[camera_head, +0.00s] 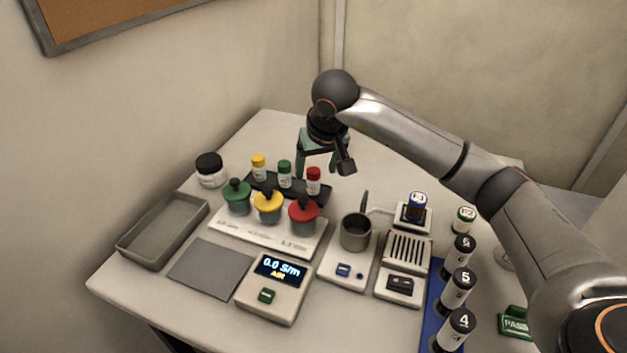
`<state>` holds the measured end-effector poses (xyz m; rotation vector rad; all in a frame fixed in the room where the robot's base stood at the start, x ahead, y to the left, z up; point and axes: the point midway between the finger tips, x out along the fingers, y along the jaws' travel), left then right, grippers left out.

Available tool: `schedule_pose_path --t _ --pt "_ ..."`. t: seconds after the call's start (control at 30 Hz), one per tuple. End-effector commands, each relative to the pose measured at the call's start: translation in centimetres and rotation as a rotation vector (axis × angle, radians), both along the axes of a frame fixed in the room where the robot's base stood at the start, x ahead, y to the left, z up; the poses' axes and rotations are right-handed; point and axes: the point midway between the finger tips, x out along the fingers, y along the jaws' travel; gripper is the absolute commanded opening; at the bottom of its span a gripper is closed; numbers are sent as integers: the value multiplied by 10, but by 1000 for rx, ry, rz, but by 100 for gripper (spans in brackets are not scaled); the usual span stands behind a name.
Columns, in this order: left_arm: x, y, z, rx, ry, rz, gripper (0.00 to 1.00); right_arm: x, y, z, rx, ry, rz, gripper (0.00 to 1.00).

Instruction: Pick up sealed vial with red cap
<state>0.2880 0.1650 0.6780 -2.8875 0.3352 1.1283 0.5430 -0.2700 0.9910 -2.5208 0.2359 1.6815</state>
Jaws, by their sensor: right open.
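The small vial with the red cap (313,182) stands upright in a dark rack (261,184), at the right end of a row. A green-capped vial (284,174) and a yellow-capped vial (259,167) stand to its left in the same rack. My right gripper (317,164) is open and points down, just behind and above the red-capped vial. Its teal fingers show no object between them. I cannot tell exactly how far the fingertips are from the cap. My left gripper is not in view.
In front of the rack, a white block holds green, yellow and red (303,211) knobbed lids. A jar (209,170) and grey tray (163,231) are at left. A meter (274,288), metal cup (355,232) and numbered bottles (458,288) crowd the front and right.

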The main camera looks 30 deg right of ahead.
Motion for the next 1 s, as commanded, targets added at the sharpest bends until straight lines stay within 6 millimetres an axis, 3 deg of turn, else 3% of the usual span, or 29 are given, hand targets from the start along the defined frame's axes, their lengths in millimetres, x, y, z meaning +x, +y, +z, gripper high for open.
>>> schedule_pose_path --t 0.3,0.6,1.0 --pt "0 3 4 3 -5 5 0 14 1 -41 2 3 1 74" --pt "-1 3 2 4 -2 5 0 16 0 -45 1 1 0 73" --pt "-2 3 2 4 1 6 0 16 0 -44 1 1 0 28"
